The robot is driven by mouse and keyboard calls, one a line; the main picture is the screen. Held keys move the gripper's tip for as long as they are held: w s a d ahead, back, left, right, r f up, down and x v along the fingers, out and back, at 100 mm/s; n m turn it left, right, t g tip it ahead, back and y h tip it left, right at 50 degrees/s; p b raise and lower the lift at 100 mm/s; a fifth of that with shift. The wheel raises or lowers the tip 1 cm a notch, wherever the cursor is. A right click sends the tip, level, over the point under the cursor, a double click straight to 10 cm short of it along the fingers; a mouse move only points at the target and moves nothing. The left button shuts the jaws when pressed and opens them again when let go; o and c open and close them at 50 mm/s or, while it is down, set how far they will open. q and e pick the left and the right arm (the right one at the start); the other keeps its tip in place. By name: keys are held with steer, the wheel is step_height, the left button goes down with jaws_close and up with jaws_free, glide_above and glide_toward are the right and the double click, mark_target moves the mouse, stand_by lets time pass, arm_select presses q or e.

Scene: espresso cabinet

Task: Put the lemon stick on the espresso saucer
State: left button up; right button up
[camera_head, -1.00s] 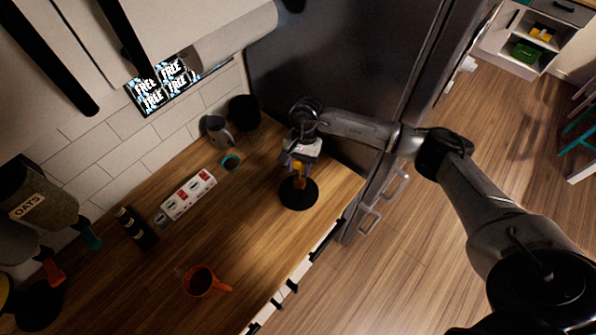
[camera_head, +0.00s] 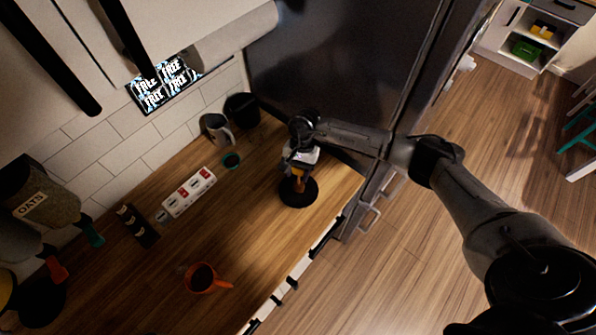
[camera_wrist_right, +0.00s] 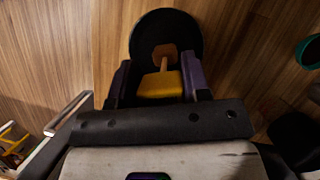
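The lemon stick, with a yellow block (camera_head: 298,172) and a brown end, is below my right gripper (camera_head: 297,176) and over the round black espresso saucer (camera_head: 311,196). In the right wrist view the yellow block (camera_wrist_right: 160,86) fills most of the space between the purple fingers of my right gripper (camera_wrist_right: 157,60), which looks shut on it. The brown end (camera_wrist_right: 165,55) points toward the black saucer (camera_wrist_right: 160,22). Whether it touches the saucer I cannot tell. My left gripper is not in view.
An orange cup (camera_head: 201,279) stands on the wooden counter toward the front. The dark fridge (camera_head: 330,65) borders the counter's end.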

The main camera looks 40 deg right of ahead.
steer(key=o, duration=0.4)
steer(key=shift+r, duration=0.1)
